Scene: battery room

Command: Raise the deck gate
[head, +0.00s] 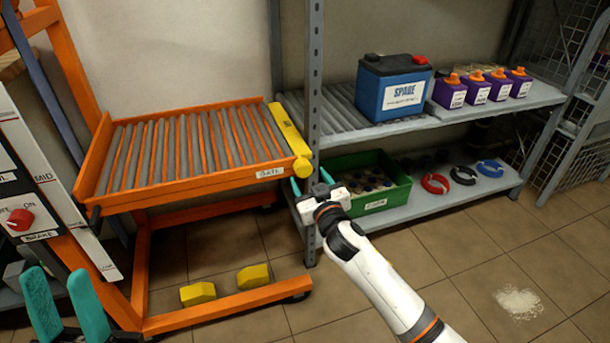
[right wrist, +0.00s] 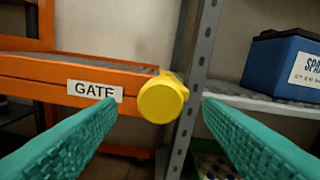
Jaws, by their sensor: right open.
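The deck gate (head: 287,131) is a yellow bar lying flat along the right end of the orange roller deck (head: 180,187). Its round yellow end knob (head: 302,167) sits at the deck's front right corner by the GATE label (head: 269,172). In the right wrist view the knob (right wrist: 162,100) is ahead, between my two teal fingers, apart from them. My right gripper (head: 312,184) is open and empty just in front of the knob. My left gripper (head: 62,305) is at the lower left, its two teal fingers apart with nothing between them, away from the gate.
A grey shelf post (head: 314,80) stands close right of the knob. The shelf holds a blue SPARE battery (head: 393,88), purple bottles (head: 480,88) and a green crate (head: 372,185). A panel with a red switch (head: 20,219) is at left. Yellow blocks (head: 198,293) lie below the deck.

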